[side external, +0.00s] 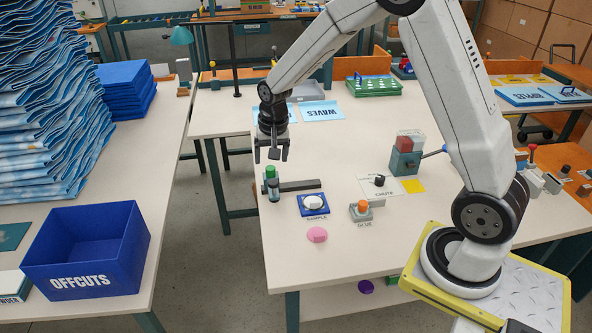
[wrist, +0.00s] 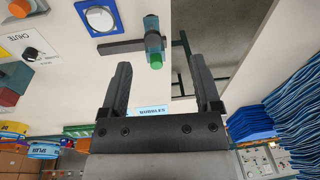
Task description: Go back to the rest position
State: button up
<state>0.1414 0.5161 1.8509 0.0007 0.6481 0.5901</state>
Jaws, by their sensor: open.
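My gripper (side external: 271,155) hangs pointing down in the side external view, with its fingers apart and nothing between them. It is above and apart from the green-topped tool (side external: 271,184), which stands upright at the left end of a dark bar (side external: 302,186) near the table's left edge. In the wrist view my gripper (wrist: 160,66) also shows two separated fingers with an empty gap. The green-topped tool (wrist: 153,40) shows beyond the fingertips there, with the dark bar (wrist: 120,47) beside it.
On the white table (side external: 350,255) are a blue sample pad (side external: 314,210), a glue block (side external: 361,213), a pink disc (side external: 317,235), a chute knob (side external: 379,181) and a red-and-teal box (side external: 405,155). A blue offcuts bin (side external: 85,250) stands on the left table.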

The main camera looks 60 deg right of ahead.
jog(key=s+a+n, duration=0.3)
jog(key=s+n, duration=0.1)
jog(key=s, duration=0.5)
jog(key=s+a+r+n+t, duration=0.1)
jog(key=s+a+n, duration=0.2)
jog(key=s, duration=0.6)
jog(key=shift+a+n, duration=0.25)
jog(key=shift+n, duration=0.45)
jog(key=shift+w+r, duration=0.1)
